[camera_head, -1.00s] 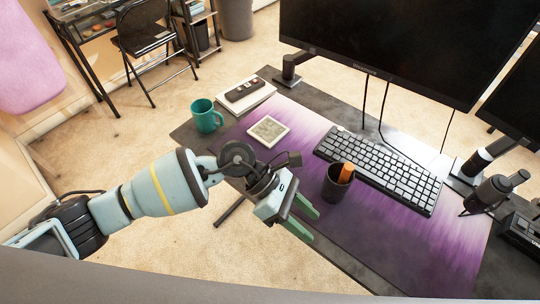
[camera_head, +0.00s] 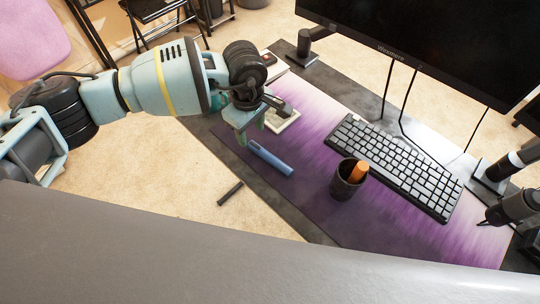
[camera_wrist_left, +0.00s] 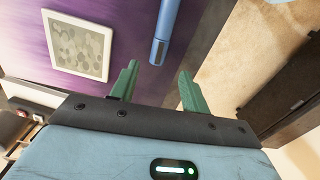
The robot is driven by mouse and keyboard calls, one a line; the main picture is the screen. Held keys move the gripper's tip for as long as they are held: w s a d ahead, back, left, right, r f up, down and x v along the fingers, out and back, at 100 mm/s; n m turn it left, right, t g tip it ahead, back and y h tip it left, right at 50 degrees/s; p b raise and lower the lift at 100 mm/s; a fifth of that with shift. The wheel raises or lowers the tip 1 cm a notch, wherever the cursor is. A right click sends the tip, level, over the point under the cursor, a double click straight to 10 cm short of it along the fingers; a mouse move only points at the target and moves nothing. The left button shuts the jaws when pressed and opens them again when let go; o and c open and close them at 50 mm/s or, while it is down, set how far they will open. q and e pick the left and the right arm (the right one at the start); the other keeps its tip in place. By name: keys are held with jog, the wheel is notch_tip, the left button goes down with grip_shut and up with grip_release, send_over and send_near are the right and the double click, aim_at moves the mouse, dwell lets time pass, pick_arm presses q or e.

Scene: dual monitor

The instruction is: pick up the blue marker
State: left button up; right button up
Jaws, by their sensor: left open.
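The blue marker (camera_head: 270,158) lies on the purple desk mat (camera_head: 318,200), near the mat's front left edge. In the left wrist view the blue marker (camera_wrist_left: 166,30) lies beyond the fingertips, in line with the gap between them. My left gripper (camera_head: 257,134) is open and empty, just behind and left of the marker in the head view. Its two green fingers show apart in the left wrist view (camera_wrist_left: 158,82). It does not touch the marker. My right gripper is not in view.
A dark cup (camera_head: 345,188) with an orange thing in it stands right of the marker. A black keyboard (camera_head: 395,165) lies behind it. A small framed picture (camera_head: 282,118) lies beside my gripper. The monitor (camera_head: 430,45) stands at the back.

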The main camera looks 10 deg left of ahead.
aim_at(254, 145)
pick_arm(q)
jog(key=shift+d+f, duration=0.2)
jog(key=shift+f, duration=2.65)
jog(key=shift+c, duration=0.5)
grip_shut()
